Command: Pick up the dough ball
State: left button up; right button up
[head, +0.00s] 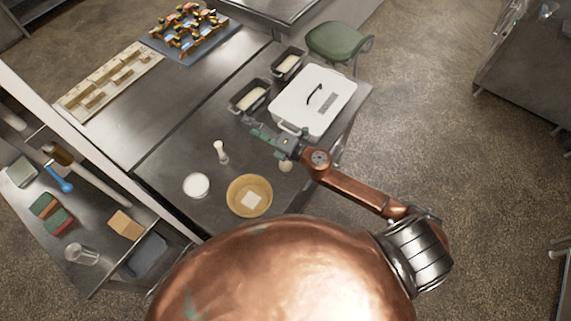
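A small pale round ball (286,166), which looks like the dough ball, lies on the steel table just below my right wrist in the picture. My arm partly covers its upper edge. My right gripper (257,130) reaches in from the right over the table, up and left of the ball, pointing toward the loaf tins. It is apart from the ball. Its fingers are small and blend into the dark table, so I cannot tell whether they are open or shut. My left gripper is not in view.
A white lidded box (335,93) and two dark tins (236,107) with pale contents stand beyond my gripper. A tan bowl (235,203), a white round dish (196,186) and a white shaker-like object (220,152) stand nearby.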

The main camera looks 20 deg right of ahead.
jog(key=s+a+f+n+g+y, duration=0.1)
jog(key=s+a+n+g+y, duration=0.1)
jog(key=a+n+g, duration=0.3)
jog(key=n+g+h+p, duration=0.1)
jog(key=n+g+h, duration=0.6)
jog(key=n, duration=0.6)
send_over(288, 163)
jog(key=s+d, duration=0.1)
jog(key=s, duration=0.1)
notch_tip(288, 163, down, 16)
jog(key=shift+w+d+f+h, duration=0.15)
jog(key=shift+d+f+h, duration=0.2)
jog(key=shift+f, duration=0.1)
jog(key=p+x, duration=0.2)
jog(key=x, duration=0.4)
jog(key=shift+f, duration=0.1)
jog(key=shift+w+f, duration=0.1)
jog(key=shift+f, duration=0.35)
jog(key=shift+c, duration=0.7)
